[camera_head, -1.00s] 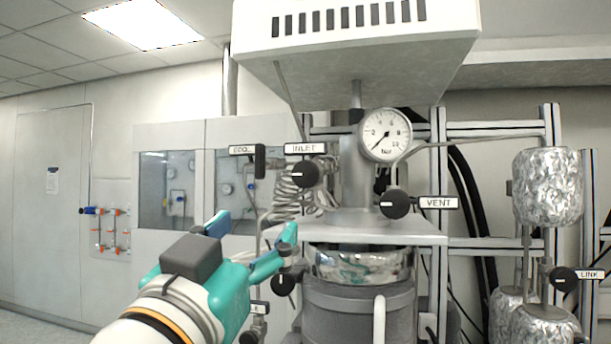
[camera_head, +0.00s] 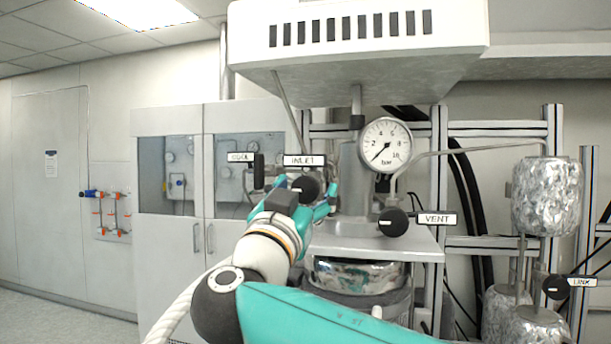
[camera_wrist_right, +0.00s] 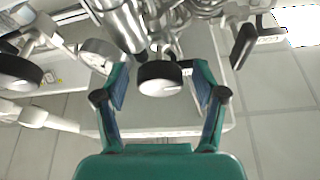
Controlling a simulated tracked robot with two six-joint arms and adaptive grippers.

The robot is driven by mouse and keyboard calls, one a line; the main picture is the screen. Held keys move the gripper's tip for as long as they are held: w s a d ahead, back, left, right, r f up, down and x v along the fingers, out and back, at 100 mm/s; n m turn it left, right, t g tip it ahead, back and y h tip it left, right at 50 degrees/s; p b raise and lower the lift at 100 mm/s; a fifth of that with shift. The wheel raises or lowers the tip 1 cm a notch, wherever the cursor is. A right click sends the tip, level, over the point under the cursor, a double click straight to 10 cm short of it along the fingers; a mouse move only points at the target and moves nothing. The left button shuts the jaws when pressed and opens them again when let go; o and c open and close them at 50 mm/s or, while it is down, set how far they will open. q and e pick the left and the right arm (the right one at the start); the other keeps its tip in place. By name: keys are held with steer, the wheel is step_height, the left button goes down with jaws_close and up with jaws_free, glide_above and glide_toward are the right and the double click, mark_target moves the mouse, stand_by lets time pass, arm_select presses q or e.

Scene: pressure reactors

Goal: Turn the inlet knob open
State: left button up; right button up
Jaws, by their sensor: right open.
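The inlet knob (camera_head: 306,189) is a round black knob with a white mark, below the INLET label (camera_head: 304,160) on the reactor. My right gripper (camera_head: 308,184) is open in front of it, with one teal finger on each side. In the right wrist view the inlet knob (camera_wrist_right: 160,77) lies between the two open fingers (camera_wrist_right: 161,84), with a gap visible on both sides. The gripper body partly covers the knob's lower left in the head view. My left gripper is not in view.
The vent knob (camera_head: 393,222) is to the lower right, and the cool knob (camera_head: 258,171) is close on the left. The pressure gauge (camera_head: 384,146) is at upper right. A metal vessel (camera_head: 358,275) stands below the shelf. Foil-wrapped cylinders (camera_head: 546,197) stand far right.

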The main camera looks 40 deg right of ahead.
steer(key=shift+w+d+r, duration=0.15)
steer(key=shift+w+d, duration=0.1)
steer(key=shift+d, duration=0.1)
steer(key=c, duration=1.2)
steer(key=shift+o, duration=0.2)
